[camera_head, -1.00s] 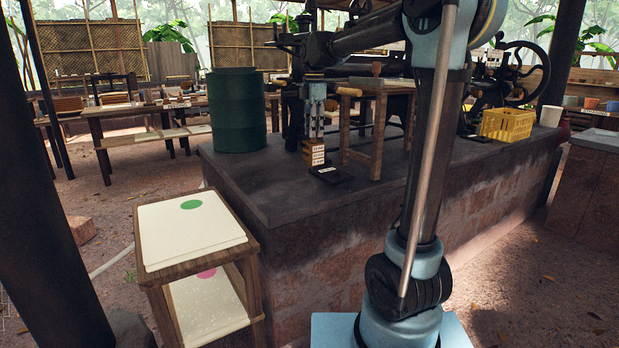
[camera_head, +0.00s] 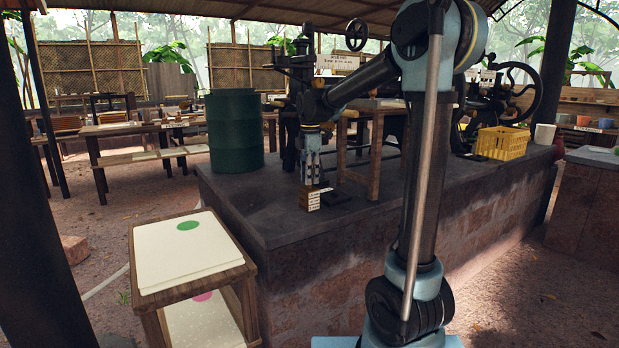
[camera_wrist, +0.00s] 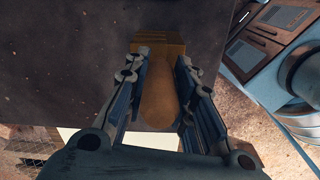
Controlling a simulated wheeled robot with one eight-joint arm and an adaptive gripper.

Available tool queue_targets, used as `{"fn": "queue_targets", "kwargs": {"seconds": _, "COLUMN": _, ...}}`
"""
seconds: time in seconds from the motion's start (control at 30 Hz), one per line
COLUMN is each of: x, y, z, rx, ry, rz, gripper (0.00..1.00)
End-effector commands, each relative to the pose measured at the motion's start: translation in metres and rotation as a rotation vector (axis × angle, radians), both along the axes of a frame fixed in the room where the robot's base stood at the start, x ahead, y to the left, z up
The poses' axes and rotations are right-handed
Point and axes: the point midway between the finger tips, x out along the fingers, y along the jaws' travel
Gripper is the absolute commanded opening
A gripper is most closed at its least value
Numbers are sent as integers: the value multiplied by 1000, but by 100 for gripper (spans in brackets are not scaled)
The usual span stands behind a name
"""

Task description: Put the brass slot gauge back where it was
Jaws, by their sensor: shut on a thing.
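The brass slot gauge (camera_head: 311,200) is a small brownish-gold block with white labelled steps. It is low over the dark bench top, at or just above the surface; I cannot tell whether it touches. My gripper (camera_head: 311,180) points down and is shut on its handle. In the wrist view the rounded handle (camera_wrist: 160,95) lies between my two fingers (camera_wrist: 159,100), with the squared block (camera_wrist: 162,42) beyond it. A dark flat plate (camera_head: 337,197) with a white label lies on the bench just right of the gauge.
The stone bench (camera_head: 275,215) has clear room at its front left. A green drum (camera_head: 235,130) stands left of my gripper, a wooden stand (camera_head: 373,150) right of it. A yellow crate (camera_head: 502,143) is farther right. A small table (camera_head: 190,250) with a green dot stands front left.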

Motion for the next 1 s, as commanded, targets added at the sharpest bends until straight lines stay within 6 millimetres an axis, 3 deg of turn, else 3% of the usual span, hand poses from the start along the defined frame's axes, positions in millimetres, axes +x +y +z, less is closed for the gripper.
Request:
{"fn": "queue_targets", "kwargs": {"seconds": 0.13, "x": 0, "y": 0, "z": -1, "rx": 0, "ry": 0, "rz": 0, "gripper": 0}}
{"fn": "queue_targets", "kwargs": {"seconds": 0.17, "x": 0, "y": 0, "z": -1, "rx": 0, "ry": 0, "rz": 0, "gripper": 31}}
{"fn": "queue_targets", "kwargs": {"seconds": 0.23, "x": 0, "y": 0, "z": -1, "rx": 0, "ry": 0, "rz": 0, "gripper": 44}}
{"fn": "queue_targets", "kwargs": {"seconds": 0.67, "x": 0, "y": 0, "z": 2, "rx": 0, "ry": 0, "rz": -1, "gripper": 44}}
{"fn": "queue_targets", "kwargs": {"seconds": 0.83, "x": 0, "y": -1, "z": 21, "rx": 0, "ry": 0, "rz": -1, "gripper": 44}}
{"fn": "queue_targets", "kwargs": {"seconds": 1.0, "x": 1, "y": -1, "z": 53, "rx": 0, "ry": 0, "rz": -2, "gripper": 44}}
